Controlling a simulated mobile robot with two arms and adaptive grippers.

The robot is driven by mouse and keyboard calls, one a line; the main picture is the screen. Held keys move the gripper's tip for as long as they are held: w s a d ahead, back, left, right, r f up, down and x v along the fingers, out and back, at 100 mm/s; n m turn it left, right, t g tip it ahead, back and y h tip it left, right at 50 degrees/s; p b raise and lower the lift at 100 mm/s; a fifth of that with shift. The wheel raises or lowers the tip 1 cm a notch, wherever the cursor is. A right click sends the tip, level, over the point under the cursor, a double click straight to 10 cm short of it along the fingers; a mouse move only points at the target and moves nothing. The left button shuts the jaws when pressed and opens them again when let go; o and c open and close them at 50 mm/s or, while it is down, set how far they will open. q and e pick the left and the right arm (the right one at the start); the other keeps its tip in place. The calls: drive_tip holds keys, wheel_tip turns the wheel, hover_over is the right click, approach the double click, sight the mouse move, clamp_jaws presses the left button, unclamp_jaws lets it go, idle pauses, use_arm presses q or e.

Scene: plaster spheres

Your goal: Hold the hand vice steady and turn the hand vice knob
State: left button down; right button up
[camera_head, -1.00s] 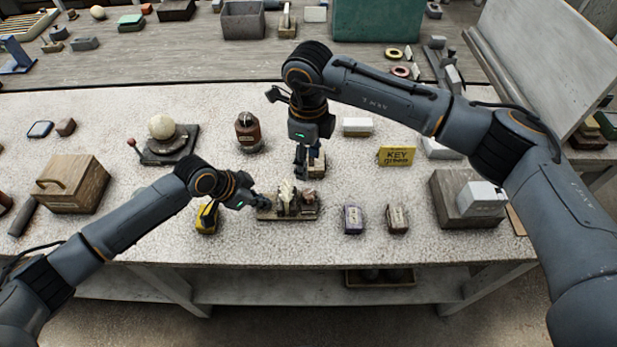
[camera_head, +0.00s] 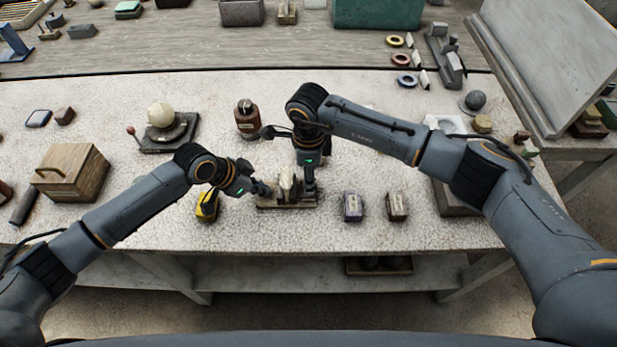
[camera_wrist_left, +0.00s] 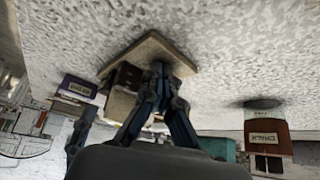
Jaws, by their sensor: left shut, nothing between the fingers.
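The hand vice (camera_head: 287,190), a small pale and dark block-like device on a flat base, stands near the table's front middle. My left gripper (camera_head: 266,189) is shut and empty at the vice's left end. In the left wrist view the left fingertips (camera_wrist_left: 159,68) come together in front of the vice base (camera_wrist_left: 150,46) and hide part of the device; I cannot tell if they touch it. My right gripper (camera_head: 309,186) points down at the vice's right end. Its fingers are too small to read, and the knob cannot be made out.
A yellow and black item (camera_head: 207,205) lies close to the left forearm. A purple-labelled block (camera_head: 353,207) and a brown block (camera_head: 397,206) stand right of the vice. A brown bottle (camera_head: 248,118) stands behind. The table's front strip is clear.

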drive_tip(key=shift+f, duration=0.9)
drive_tip(key=shift+c, duration=0.4)
clamp_jaws()
drive_tip(key=shift+m, duration=0.3)
drive_tip(key=m, duration=0.3)
drive_tip(key=shift+m, duration=1.9)
